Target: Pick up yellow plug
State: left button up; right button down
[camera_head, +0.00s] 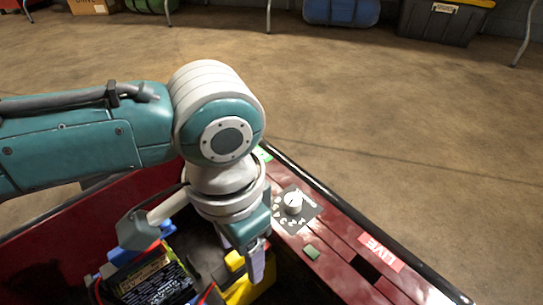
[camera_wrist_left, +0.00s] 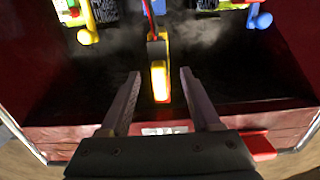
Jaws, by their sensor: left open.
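The yellow plug (camera_wrist_left: 159,75) stands out in the left wrist view, in line with the gap between my fingers. A red cable (camera_wrist_left: 150,18) runs up from its far end. In the head view, yellow parts (camera_head: 240,292) show beside and below the gripper, partly hidden by it. My left gripper (camera_head: 257,266) is open and points down into the red-walled pit. In the wrist view its two fingers (camera_wrist_left: 160,88) are spread, one to each side of the plug's line, with no visible contact. My right gripper is not in view.
A battery with a black and yellow label (camera_head: 155,282) sits left of the gripper, with blue and red parts around it. The red rim (camera_head: 340,265) carries a white dial (camera_head: 293,203), a green square (camera_head: 311,252) and a "LIVE" label (camera_head: 381,252). Open floor lies beyond.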

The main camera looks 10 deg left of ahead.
pick_arm(q)
jog(key=shift+f, duration=0.3)
grip_shut()
dwell(0.3)
